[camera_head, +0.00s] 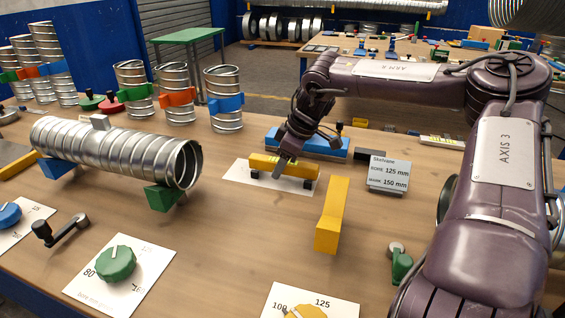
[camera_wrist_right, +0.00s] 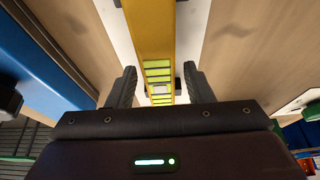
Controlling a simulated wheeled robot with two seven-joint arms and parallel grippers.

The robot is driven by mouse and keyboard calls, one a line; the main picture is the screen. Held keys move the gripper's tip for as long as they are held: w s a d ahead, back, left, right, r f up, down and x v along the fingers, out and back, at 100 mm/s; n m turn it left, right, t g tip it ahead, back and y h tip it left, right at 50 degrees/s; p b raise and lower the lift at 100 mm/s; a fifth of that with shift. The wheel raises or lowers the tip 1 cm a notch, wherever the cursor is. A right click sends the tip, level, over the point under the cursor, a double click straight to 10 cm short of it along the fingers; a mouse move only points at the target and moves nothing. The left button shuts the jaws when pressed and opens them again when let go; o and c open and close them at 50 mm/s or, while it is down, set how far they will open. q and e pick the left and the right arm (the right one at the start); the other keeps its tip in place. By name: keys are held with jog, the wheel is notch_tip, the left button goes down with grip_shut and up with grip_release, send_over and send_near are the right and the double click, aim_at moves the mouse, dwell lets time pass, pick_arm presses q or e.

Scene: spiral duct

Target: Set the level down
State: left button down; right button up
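The level is a yellow bar (camera_head: 298,170) with green vials. It lies along two small dark rests (camera_head: 307,183) on a white sheet (camera_head: 240,174) near the middle of the bench. My right gripper (camera_head: 284,166) points down over the middle of the level, one finger in front of it. In the right wrist view the level (camera_wrist_right: 152,32) runs between the two fingers of the gripper (camera_wrist_right: 160,82). The fingers are spread, with a narrow gap on each side of the bar. My left gripper is not in view.
A blue bar (camera_head: 320,146) lies just behind the level. A sign (camera_head: 389,174) stands to its right and a yellow block (camera_head: 331,217) in front. A spiral duct (camera_head: 115,150) rests on cradles at left. Bare bench lies between duct and sheet.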

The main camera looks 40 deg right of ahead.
jog(key=v, duration=1.2)
